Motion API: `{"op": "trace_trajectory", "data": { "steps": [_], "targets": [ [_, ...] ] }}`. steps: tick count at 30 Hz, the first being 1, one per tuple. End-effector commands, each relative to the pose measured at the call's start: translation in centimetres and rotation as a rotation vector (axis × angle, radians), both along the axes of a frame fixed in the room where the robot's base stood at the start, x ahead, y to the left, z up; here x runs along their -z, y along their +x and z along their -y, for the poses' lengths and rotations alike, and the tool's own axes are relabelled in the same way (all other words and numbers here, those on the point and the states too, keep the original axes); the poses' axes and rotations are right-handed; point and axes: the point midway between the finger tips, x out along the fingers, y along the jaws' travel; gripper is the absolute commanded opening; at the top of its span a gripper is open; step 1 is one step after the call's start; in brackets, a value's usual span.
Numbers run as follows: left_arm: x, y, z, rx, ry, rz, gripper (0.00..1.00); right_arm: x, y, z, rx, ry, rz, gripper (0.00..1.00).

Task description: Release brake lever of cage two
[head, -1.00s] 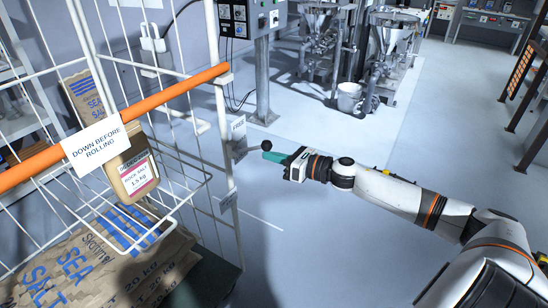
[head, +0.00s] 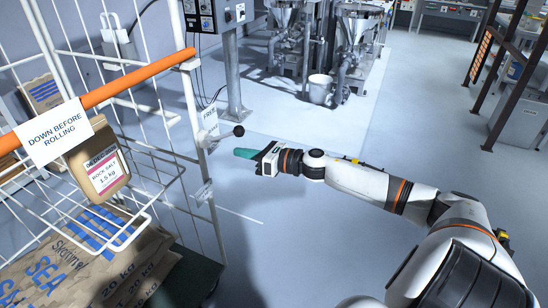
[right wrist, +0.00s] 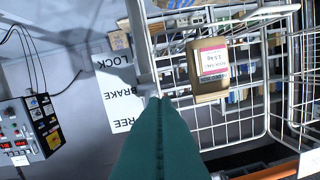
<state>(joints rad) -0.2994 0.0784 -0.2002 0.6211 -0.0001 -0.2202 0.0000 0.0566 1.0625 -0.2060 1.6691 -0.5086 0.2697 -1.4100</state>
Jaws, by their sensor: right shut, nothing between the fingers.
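The brake lever (head: 238,131) ends in a black ball knob and sticks out to the right from the post of the wire cage (head: 187,100). A white brake label (head: 209,121) stands beside it; in the right wrist view the label (right wrist: 119,95) reads LOCK, BRAKE, FREE. My right gripper (head: 243,153) has green fingers, shut and empty, pointing left toward the post. Its tips show just below the knob in the head view, with a small gap. In the right wrist view I cannot make out the knob. My left gripper is not in view.
An orange bar (head: 139,78) with a DOWN BEFORE ROLLING sign (head: 54,133) crosses the cage. A control box (head: 215,12) stands behind. The floor right of the cage is clear.

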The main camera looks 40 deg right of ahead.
Motion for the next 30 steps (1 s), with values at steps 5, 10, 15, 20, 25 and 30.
{"op": "trace_trajectory", "data": {
  "steps": [5,10,15,20,25,30],
  "targets": [
    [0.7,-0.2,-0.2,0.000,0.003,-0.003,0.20,0.1,-2.1,1.0,0.000,-0.001,-0.007,0.00],
    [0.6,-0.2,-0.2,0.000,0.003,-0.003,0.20,-0.5,-3.9,1.9,0.000,0.000,-0.009,0.00],
    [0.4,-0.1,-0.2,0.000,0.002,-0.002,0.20,-1.1,-5.8,2.8,-0.001,0.001,-0.009,0.00],
    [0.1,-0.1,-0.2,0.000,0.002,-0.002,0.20,-1.7,-7.3,3.5,-0.001,0.002,-0.010,0.00],
    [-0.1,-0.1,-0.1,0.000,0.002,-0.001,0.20,-2.1,-8.3,4.0,-0.001,0.001,-0.008,0.00],
    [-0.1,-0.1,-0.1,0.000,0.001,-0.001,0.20,-2.2,-8.7,4.2,-0.002,0.000,-0.007,0.00]
  ]
}}
